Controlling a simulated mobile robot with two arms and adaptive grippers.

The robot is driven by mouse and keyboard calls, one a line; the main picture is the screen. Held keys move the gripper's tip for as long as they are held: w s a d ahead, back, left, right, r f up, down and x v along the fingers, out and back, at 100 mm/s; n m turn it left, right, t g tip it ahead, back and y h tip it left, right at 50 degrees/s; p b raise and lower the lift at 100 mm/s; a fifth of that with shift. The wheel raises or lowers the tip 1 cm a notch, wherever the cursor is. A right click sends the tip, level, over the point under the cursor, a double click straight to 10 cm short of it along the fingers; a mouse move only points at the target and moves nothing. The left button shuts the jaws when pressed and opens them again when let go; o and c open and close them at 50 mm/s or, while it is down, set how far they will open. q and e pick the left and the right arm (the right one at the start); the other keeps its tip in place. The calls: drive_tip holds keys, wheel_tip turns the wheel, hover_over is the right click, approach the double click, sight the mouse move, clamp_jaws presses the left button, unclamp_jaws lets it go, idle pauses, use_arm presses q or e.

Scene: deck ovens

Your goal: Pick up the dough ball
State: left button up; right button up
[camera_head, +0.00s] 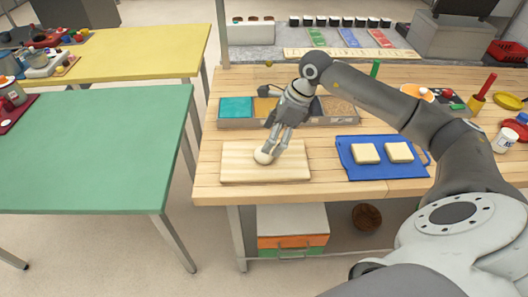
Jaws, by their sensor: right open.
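The dough ball (263,157) is a small cream-white lump on the pale wooden board (237,167), near the front left of the wooden workbench. My right gripper (271,149) points down at it, with the fingertips right over and beside the ball. The gripper is open, and the fingers partly hide the ball. I cannot tell whether the fingers touch it. My left gripper is not in the view.
A blue tray (369,174) with two square dough pieces lies right of the board. A compartmented bin (237,123) stands behind the board. Green (90,160) and yellow (140,55) tables stand to the left, across a gap. Tools crowd the bench's right end.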

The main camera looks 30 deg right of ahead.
sight(262, 156)
drive_tip(key=p+x, duration=0.1)
drive_tip(key=x, duration=0.1)
drive_tip(key=p+x, duration=0.1)
drive_tip(key=x, duration=0.1)
drive_tip(key=shift+s+a+f, duration=0.15)
drive_tip(key=shift+a+f, duration=0.05)
drive_tip(key=shift+f, duration=0.15)
drive_tip(key=shift+a+f, duration=0.1)
drive_tip(key=shift+f, duration=0.4)
drive_tip(key=c, duration=1.1)
drive_tip(key=shift+c, duration=0.2)
drive_tip(key=shift+r, duration=0.1)
